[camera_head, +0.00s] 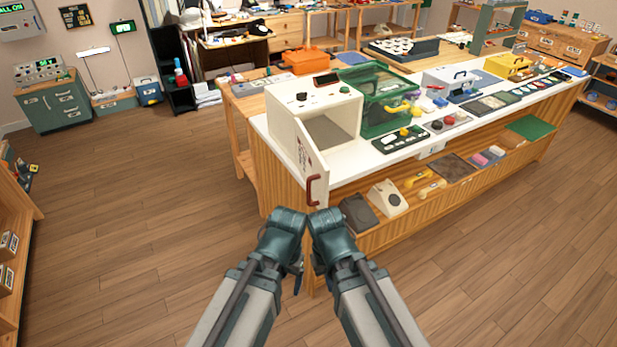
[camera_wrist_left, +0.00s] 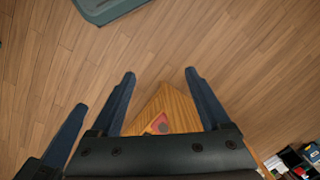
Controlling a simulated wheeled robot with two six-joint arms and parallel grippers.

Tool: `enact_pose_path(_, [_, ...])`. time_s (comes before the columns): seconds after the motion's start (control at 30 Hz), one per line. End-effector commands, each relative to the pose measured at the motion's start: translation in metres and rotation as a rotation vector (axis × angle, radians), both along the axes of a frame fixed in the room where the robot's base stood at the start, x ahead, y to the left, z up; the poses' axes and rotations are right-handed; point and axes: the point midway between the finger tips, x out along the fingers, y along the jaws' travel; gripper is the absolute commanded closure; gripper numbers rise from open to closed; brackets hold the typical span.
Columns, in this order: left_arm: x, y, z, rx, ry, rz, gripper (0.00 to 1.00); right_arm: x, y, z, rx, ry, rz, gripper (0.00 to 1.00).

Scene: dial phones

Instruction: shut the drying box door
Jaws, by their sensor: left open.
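The drying box (camera_head: 318,100) is a white box on the left end of the counter. Its white door (camera_head: 311,170) stands open, swung out toward me past the counter edge, showing the box's grey inside. The door has a dark red handle (camera_head: 314,190). My left gripper (camera_head: 297,280) hangs low in front of the counter, below the handle and apart from it. In the left wrist view its two blue fingers (camera_wrist_left: 160,72) are spread with nothing between them. My right gripper (camera_head: 322,268) is close beside it, mostly hidden by its own wrist.
A phone (camera_head: 388,198) and yellow handsets (camera_head: 418,178) lie on the shelf below. The wooden floor (camera_head: 130,220) to the left is clear.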

Motion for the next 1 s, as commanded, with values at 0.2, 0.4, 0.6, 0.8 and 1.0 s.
enact_pose_path(0.2, [0.022, 0.031, -0.068, -0.042, -0.027, 0.103, 0.61, 0.000, 0.000, -0.067, 0.000, 0.000, 0.000, 1.00])
enact_pose_path(0.4, [0.046, 0.060, -0.124, -0.146, -0.052, 0.232, 0.97, 0.000, 0.000, -0.123, 0.000, 0.000, 0.001, 1.00])
enact_pose_path(0.6, [0.078, 0.065, -0.153, -0.397, -0.053, 0.375, 1.00, 0.000, 0.000, -0.161, 0.000, 0.000, 0.001, 1.00])
enact_pose_path(0.8, [0.110, 0.040, -0.121, -0.738, -0.031, 0.461, 1.00, 0.000, 0.000, -0.163, 0.000, 0.000, 0.001, 1.00])
enact_pose_path(1.0, [0.149, 0.026, -0.054, -1.153, -0.017, 0.519, 1.00, 0.000, 0.000, -0.162, 0.000, 0.000, 0.001, 1.00])
